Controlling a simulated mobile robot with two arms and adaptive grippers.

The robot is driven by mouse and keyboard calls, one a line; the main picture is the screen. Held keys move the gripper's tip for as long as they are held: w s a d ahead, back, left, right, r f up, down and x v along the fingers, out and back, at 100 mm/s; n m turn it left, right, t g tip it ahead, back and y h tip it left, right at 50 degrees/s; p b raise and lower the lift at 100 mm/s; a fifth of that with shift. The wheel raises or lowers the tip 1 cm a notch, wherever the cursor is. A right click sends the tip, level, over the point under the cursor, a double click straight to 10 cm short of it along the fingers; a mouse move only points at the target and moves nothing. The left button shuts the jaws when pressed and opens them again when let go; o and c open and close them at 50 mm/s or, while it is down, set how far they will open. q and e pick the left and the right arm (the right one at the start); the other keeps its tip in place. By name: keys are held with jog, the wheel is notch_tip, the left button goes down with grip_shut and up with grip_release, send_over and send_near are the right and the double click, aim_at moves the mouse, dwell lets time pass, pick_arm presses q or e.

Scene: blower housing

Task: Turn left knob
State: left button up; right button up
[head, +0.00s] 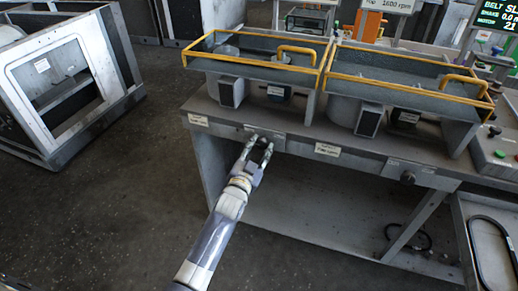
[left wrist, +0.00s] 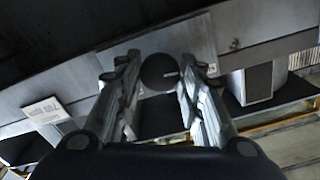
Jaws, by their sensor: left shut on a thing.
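The left knob (left wrist: 159,72) is a dark round knob with a pale mark, on a plate at the front edge of the bench. It shows in the left wrist view between my fingers. My left gripper (head: 260,143) reaches up to the bench front in the head view, and it also shows in the left wrist view (left wrist: 160,80). Its fingers stand on both sides of the knob and are shut on it. In the head view the fingers partly hide the knob. A second dark knob (head: 407,178) is farther right on the bench front. My right gripper is not in view.
Two yellow-railed trays (head: 258,66) stand on the bench, with dark blocks in front. Labels (head: 328,150) are on the bench front. A grey framed housing (head: 62,80) stands on the floor at left. A cable (head: 405,240) lies under the bench. The floor (head: 110,210) at left is clear.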

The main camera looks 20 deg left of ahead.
pick_arm(q)
jog(key=o, duration=1.1)
jog(key=shift+c, duration=0.2)
jog(key=s, duration=1.2)
jog(key=shift+a, duration=0.2)
